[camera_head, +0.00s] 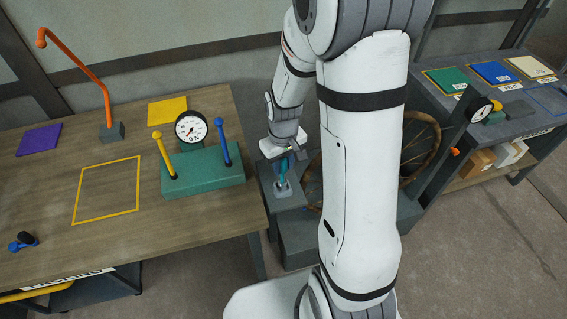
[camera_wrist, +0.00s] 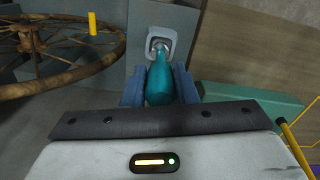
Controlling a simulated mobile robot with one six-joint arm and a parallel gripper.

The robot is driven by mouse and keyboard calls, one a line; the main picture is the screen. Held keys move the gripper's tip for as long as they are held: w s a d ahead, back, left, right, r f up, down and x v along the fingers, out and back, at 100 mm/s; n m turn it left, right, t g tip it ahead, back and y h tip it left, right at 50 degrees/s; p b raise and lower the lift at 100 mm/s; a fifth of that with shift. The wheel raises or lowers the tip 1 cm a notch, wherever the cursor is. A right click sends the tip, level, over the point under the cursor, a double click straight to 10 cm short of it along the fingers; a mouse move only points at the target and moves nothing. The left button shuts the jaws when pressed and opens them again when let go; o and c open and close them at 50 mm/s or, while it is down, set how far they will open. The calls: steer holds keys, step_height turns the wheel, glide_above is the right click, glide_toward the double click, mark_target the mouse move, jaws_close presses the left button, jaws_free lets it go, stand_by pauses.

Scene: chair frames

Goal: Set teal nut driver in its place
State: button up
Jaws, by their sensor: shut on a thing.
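The teal nut driver (camera_wrist: 159,83) is between the blue fingers of my gripper (camera_wrist: 160,88) in the wrist view. Its far end points at a light grey square holder (camera_wrist: 151,38) on a grey stand. In the head view the nut driver (camera_head: 281,170) hangs roughly upright below my gripper (camera_head: 284,158), above or in the holder (camera_head: 284,188) on the stand (camera_head: 286,203). My gripper is shut on it. I cannot tell whether its tip is seated in the holder.
A wooden table (camera_head: 50,200) at left bears a green block (camera_head: 205,178) with yellow and blue levers and a dial (camera_head: 190,127). A spoked wheel (camera_head: 420,148) stands right of the stand. A shelf with coloured mats (camera_head: 446,80) is at far right.

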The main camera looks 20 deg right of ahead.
stand_by(0.7)
steer(key=shift+f+b, duration=1.3)
steer(key=shift+f, duration=0.1)
steer(key=o, duration=1.1)
steer(key=shift+c, duration=0.2)
steer(key=shift+r, duration=0.15)
step_height(320, 180, up, 8)
steer(key=shift+f, duration=0.2)
steer(key=shift+r, duration=0.1)
steer(key=s+r+m+t, duration=0.2)
steer(key=s+r+t, duration=0.1)
steer(key=s+r, duration=0.7)
steer(key=s, duration=0.3)
steer(key=shift+s+a+r+m, duration=0.3)
steer(key=shift+s+m, duration=0.05)
steer(key=shift+m, duration=0.05)
